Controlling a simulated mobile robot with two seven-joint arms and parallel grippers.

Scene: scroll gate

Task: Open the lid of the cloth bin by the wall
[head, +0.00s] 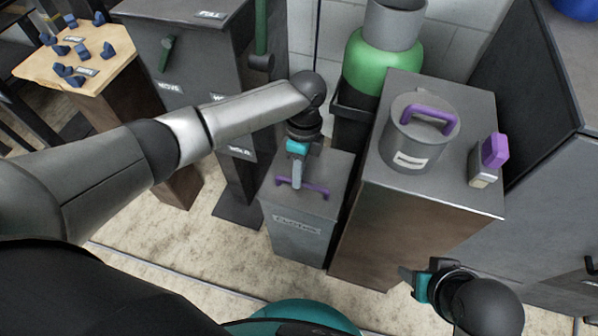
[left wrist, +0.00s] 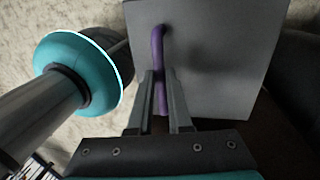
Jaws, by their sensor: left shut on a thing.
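The cloth bin (head: 298,238) is a grey box with a label on its front, standing on the floor. Its flat grey lid (head: 328,170) has a purple bar handle (head: 318,188) and looks closed. My left gripper (head: 297,182) reaches down over the lid with its fingers at the handle. In the left wrist view the purple handle (left wrist: 157,50) runs between the two fingers of the left gripper (left wrist: 160,85), above the grey lid (left wrist: 220,60). The fingers are shut on it and hide part of it. My right gripper (head: 418,284) is at the lower right, away from the bin, its jaws unclear.
A brown-sided cabinet (head: 372,232) stands close at the bin's right, bearing a grey pot (head: 408,148) with a purple handle and a small purple-topped item (head: 491,155). A green cylinder (head: 372,66) stands behind. A dark grey cabinet (head: 190,50) is at left. Floor in front is clear.

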